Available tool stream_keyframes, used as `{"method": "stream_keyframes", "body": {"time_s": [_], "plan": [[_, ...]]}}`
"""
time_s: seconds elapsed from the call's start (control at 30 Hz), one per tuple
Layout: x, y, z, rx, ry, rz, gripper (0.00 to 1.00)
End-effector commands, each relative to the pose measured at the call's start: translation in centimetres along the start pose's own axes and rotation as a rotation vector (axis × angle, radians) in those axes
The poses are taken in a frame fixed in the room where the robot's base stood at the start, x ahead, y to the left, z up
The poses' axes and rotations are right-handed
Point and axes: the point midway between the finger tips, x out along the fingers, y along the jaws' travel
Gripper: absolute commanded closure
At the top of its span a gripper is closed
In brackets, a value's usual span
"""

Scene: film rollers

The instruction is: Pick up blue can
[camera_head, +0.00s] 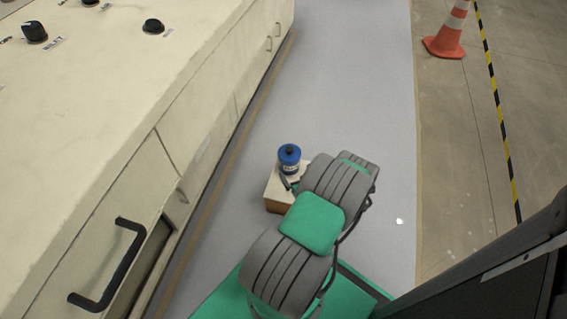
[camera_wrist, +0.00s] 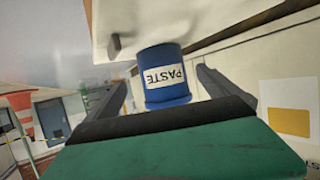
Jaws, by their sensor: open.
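The blue can (camera_head: 289,155) stands upright on a small wooden box in the head view, with a dark spot on its top. In the wrist view the can (camera_wrist: 165,93) shows close ahead with a white label reading PASTE, upside down. My gripper (camera_wrist: 160,80) is open, with one dark finger on each side of the can. Gaps show between the can and both fingers, so it does not look gripped. In the head view my grey and green arm hides most of the gripper and the near side of the box.
The small wooden box (camera_head: 274,188) stands on the grey floor strip (camera_head: 350,75). A cream cabinet (camera_head: 90,120) with a black handle (camera_head: 107,270) runs along the left. An orange cone (camera_head: 446,38) stands far right. Floor beyond the can is clear.

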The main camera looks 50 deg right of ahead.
Motion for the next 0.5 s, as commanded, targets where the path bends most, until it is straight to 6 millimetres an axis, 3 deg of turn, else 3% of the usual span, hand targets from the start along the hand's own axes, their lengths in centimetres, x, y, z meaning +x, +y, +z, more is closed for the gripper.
{"method": "stream_keyframes", "body": {"time_s": [0.33, 0.5], "plan": [[6.1, -0.6, 0.3, -0.010, 0.003, -0.014, 0.00], [7.5, -0.5, 0.0, -0.005, 0.001, -0.012, 0.00]]}}
